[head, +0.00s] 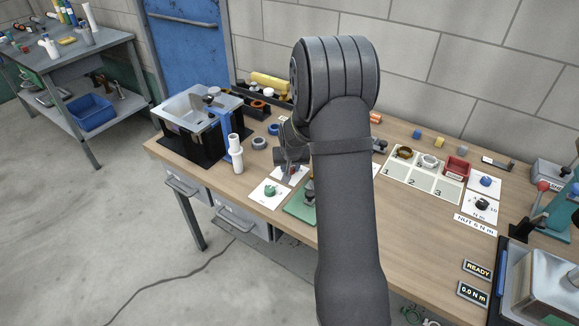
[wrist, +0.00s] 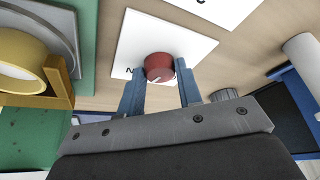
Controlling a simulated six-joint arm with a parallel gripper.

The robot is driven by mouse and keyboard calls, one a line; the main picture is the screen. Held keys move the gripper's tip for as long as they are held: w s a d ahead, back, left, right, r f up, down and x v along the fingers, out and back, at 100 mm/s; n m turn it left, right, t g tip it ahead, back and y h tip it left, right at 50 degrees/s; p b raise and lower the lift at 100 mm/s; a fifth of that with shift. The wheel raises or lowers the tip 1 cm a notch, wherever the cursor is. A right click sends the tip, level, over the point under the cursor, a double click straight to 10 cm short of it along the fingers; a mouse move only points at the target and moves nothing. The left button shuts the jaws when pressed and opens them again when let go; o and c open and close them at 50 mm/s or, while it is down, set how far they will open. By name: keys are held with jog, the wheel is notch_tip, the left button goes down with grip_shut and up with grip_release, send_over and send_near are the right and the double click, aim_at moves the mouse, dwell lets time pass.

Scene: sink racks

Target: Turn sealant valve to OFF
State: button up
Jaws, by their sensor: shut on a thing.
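A red knob (wrist: 160,66) sits on a white card (wrist: 133,45) in the wrist view, with a dark letter partly visible at its left. A small pale mark shows on the knob's near side. I take it for the sealant valve, but no full label is readable. My gripper (wrist: 161,82) has its two blue fingers on either side of the knob, shut on it. In the head view my gripper (head: 291,172) reaches down to the white card, and my arm hides much around it.
A green knob on another card (head: 257,197) stands close by at the front. A green plate (head: 296,208) with fittings is to the right, partly behind my arm. White cylinders (head: 235,150) and a blue stand are to the left. A numbered tray (head: 437,184) lies farther right.

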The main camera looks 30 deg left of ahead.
jog(key=n, duration=0.2)
jog(key=n+g+y, duration=0.1)
jog(key=n, duration=0.1)
jog(key=n+g, duration=0.1)
jog(key=n, duration=0.1)
jog(key=shift+w+d+y, duration=0.2)
jog(key=shift+w+y, duration=0.1)
jog(key=n+g, duration=0.1)
jog(key=n, duration=0.1)
jog(key=n+g, duration=0.1)
jog(key=n, duration=0.2)
jog(key=shift+w, duration=0.15)
jog(key=shift+n, duration=0.3)
jog(key=o, duration=1)
jog(key=v, duration=1.2)
jog(key=shift+w, duration=0.1)
